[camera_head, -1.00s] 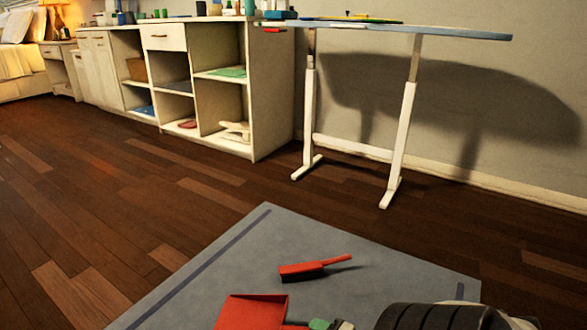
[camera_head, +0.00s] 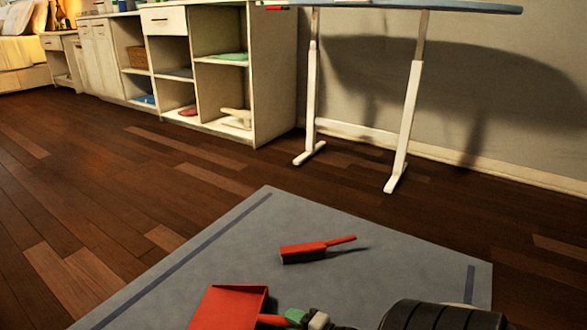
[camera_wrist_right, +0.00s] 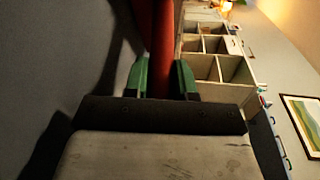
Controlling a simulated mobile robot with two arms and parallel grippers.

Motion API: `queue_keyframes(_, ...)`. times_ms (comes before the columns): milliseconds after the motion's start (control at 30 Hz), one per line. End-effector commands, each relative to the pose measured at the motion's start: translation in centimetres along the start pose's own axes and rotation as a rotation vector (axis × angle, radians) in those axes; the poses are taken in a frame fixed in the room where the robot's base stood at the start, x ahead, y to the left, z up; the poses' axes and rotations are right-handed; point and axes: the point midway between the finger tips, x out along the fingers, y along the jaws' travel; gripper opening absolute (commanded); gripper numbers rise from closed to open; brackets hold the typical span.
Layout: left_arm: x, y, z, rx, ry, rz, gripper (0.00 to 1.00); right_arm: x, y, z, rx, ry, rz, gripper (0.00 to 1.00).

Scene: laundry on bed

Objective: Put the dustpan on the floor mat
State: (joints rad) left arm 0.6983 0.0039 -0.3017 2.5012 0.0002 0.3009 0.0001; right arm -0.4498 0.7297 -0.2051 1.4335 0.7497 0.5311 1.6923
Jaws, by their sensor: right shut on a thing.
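The red dustpan (camera_head: 228,307) shows at the bottom of the head view, over the grey floor mat (camera_head: 215,262). My right gripper (camera_head: 296,318) is shut on the dustpan's handle. In the right wrist view the green fingertips (camera_wrist_right: 165,80) sit on both sides of the red handle (camera_wrist_right: 162,45). I cannot tell whether the pan touches the mat. A red brush (camera_head: 312,249) with dark bristles lies on the mat beyond the dustpan. My left gripper is not in view.
A white shelf unit (camera_head: 272,85) stands against the wall at the back. The dark wooden floor (camera_head: 110,190) left of the mat is clear.

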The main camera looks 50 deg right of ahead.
Motion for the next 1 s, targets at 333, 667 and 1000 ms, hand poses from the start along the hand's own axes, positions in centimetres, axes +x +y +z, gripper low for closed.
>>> queue_keyframes(333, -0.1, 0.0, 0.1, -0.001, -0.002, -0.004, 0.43, 0.1, 0.3, -0.1, 0.000, 0.000, -0.001, 0.34)
queue_keyframes(667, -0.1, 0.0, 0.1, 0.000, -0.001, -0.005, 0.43, 0.1, 0.3, -0.1, 0.000, 0.000, 0.000, 0.51)
queue_keyframes(1000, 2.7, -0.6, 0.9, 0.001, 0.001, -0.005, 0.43, -3.8, -0.7, 0.1, 0.000, 0.001, 0.005, 0.51)
